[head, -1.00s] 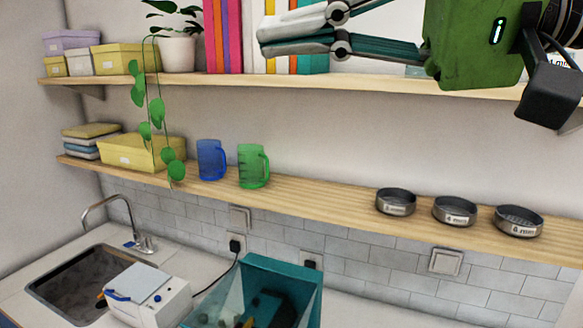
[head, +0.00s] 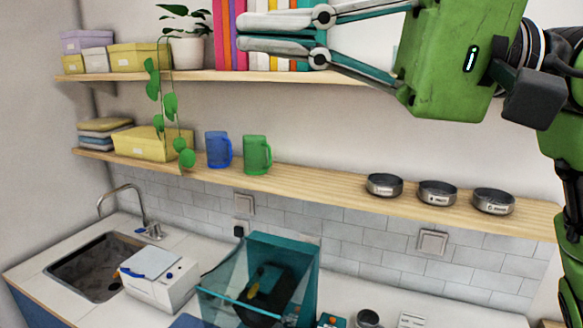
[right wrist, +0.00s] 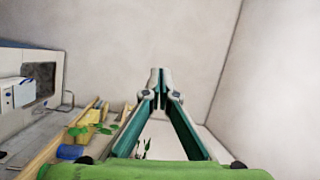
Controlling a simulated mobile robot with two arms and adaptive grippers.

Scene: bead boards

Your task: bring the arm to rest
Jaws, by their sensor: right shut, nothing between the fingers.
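My right gripper (head: 240,35) is raised at the top of the head view, in front of the upper shelf and its row of books. Its green body is to the right and its fingers point left. The fingers are shut and hold nothing. In the right wrist view the two fingertips (right wrist: 158,72) meet in front of bare wall. My left gripper is in neither view.
The upper shelf (head: 330,82) is close behind my right gripper, with a potted plant (head: 187,55) to its left. The lower shelf (head: 310,188) bears a blue mug (head: 217,150), a green mug (head: 256,155) and three round tins (head: 437,193). A sink (head: 95,270) is below left.

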